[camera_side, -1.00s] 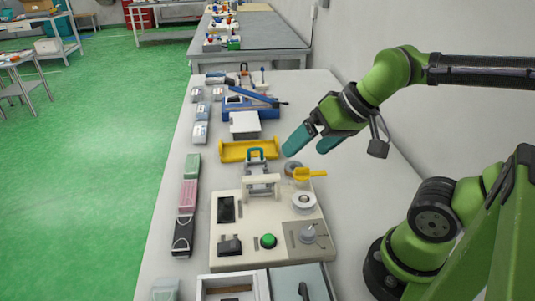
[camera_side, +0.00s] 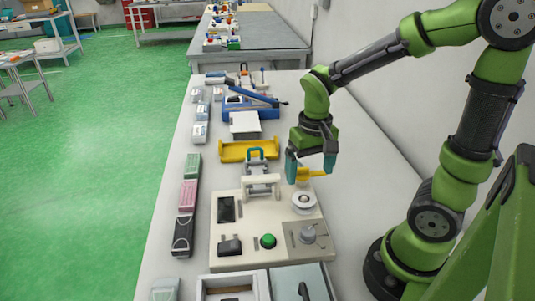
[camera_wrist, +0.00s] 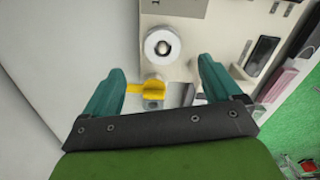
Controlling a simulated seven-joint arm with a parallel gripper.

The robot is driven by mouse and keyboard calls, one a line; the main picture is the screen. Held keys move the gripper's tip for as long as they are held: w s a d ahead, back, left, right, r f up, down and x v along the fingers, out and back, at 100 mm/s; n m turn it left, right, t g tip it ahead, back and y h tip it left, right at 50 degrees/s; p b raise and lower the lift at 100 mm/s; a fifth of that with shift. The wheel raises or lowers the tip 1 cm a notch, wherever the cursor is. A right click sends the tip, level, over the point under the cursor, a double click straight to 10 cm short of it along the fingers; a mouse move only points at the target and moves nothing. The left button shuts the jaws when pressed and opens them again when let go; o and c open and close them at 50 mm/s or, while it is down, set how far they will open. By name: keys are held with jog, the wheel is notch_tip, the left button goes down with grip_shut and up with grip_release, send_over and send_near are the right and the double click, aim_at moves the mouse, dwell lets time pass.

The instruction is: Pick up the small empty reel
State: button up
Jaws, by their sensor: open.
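A small white reel (camera_side: 303,201) with a wide flange sits on the right side of the cream machine (camera_side: 226,258). In the wrist view the white reel (camera_wrist: 150,44) shows from above with a metallic centre, beyond my fingertips. My gripper (camera_side: 310,170) points down, open, with teal fingers, just behind the reel in the side view. A yellow part (camera_side: 313,177) shows between and below the fingers; the yellow part (camera_wrist: 147,88) lies near the left finger in the wrist view. The fingers touch nothing that I can make out.
A grey knob (camera_side: 307,233) and a green button (camera_side: 268,241) stand on the machine's front part. A yellow tray (camera_side: 233,152) lies behind the machine. Small packs (camera_side: 186,195) line the left table edge. The table right of the machine is clear.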

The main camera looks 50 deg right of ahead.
aim_at(305, 197)
jog(key=f, duration=0.9)
jog(key=shift+w, duration=0.3)
jog(key=c, duration=1.1)
jog(key=shift+r, duration=7.6)
